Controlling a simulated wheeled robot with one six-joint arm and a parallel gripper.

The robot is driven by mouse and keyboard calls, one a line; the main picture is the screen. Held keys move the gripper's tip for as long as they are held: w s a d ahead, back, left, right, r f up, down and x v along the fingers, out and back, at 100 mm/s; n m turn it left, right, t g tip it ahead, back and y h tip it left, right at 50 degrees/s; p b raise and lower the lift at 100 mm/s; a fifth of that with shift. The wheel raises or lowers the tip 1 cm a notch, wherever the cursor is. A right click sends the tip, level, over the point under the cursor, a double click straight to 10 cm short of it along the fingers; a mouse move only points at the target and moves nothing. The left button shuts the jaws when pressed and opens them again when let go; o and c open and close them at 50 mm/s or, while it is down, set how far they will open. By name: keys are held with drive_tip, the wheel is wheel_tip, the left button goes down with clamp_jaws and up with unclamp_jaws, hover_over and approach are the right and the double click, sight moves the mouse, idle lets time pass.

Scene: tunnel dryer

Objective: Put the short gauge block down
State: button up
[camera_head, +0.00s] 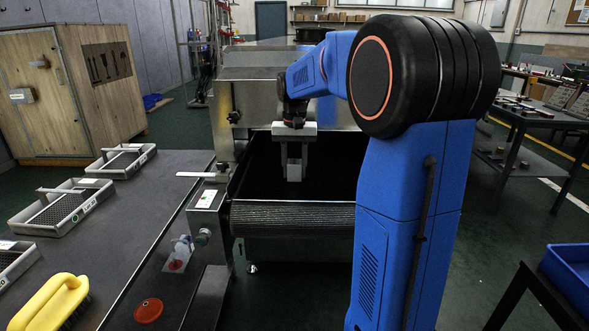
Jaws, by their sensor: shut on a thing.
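My gripper (294,160) points down in front of the dryer's opening, over the dark belt (262,178). It is shut on a small grey block, the short gauge block (294,172), which shows between and just below the fingers. The picture is too small to tell whether the block's lower end touches the belt or hangs above it. My blue arm hides the right part of the belt and of the dryer.
A blue bin (570,270) stands at the right edge. The visible belt around the block is clear.

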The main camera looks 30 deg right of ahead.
sight(295, 162)
drive_tip(key=o, duration=1.3)
drive_tip(key=shift+f, duration=0.1)
wheel_tip(295, 162, up, 12)
drive_tip(key=shift+r, duration=0.15)
drive_tip(key=s+a+f+n+t, duration=0.1)
drive_tip(key=s+a+f+n, duration=0.15)
drive_tip(key=s+a, duration=0.45)
drive_tip(key=s+a+f+n+t, duration=0.15)
drive_tip(key=s+a+f, duration=0.25)
drive_tip(key=s, duration=0.6)
drive_tip(key=s+a+f+n+t, duration=0.1)
drive_tip(key=s+a+f, duration=0.1)
drive_tip(key=s+f, duration=0.4)
drive_tip(key=s+a+f+n+t, duration=0.1)
drive_tip(key=s+a+f, duration=0.1)
drive_tip(key=s+f, duration=0.4)
drive_tip(key=shift+s+a+n, duration=0.4)
drive_tip(key=shift+s, duration=0.25)
